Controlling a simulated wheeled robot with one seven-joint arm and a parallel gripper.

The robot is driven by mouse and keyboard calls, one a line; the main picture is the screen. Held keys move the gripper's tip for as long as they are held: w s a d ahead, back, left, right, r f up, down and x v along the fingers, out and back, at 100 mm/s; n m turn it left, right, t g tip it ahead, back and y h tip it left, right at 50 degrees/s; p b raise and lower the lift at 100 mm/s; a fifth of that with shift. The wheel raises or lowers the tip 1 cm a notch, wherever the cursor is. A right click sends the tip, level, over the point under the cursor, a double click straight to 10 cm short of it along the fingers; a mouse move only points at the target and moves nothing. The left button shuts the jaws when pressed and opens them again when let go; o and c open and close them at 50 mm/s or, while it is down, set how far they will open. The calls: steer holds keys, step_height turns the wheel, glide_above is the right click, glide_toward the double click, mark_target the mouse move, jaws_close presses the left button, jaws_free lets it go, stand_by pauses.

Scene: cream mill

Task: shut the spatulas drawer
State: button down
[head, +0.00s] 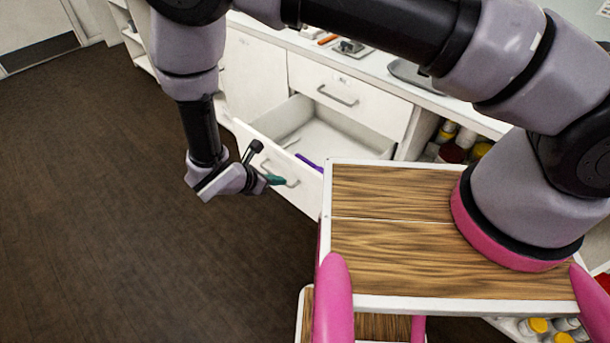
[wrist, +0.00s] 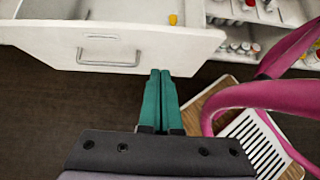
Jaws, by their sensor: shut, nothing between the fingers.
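The pulled-out white drawer (head: 262,150) stands well open in the head view, below a closed drawer. A white utensil (head: 291,142) and a purple one (head: 308,161) lie inside; I cannot read a label. Its front (wrist: 40,42) and metal handle (wrist: 110,64) show in the wrist view. My gripper (head: 277,180) has teal fingers, shut together and empty, outside the drawer front near the handle. In the wrist view the fingertips (wrist: 160,72) are right of the handle, by the front's lower edge. I cannot tell whether they touch it.
The closed drawer (head: 340,92) above has its own handle. The white counter (head: 385,70) holds a grey tray (head: 412,76). Shelves with several jars (head: 452,148) are right of the drawer. My wood-topped base is close to the drawer's right side. Dark floor (head: 100,180) is clear at left.

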glide_toward(312, 176)
step_height(312, 176, down, 3)
steer(key=w+d, duration=0.1)
steer(key=w+d+f, duration=0.1)
steer(key=shift+w+d, duration=0.1)
steer(key=shift+w, duration=0.15)
steer(key=shift+w+d, duration=0.3)
steer(key=shift+w, duration=0.1)
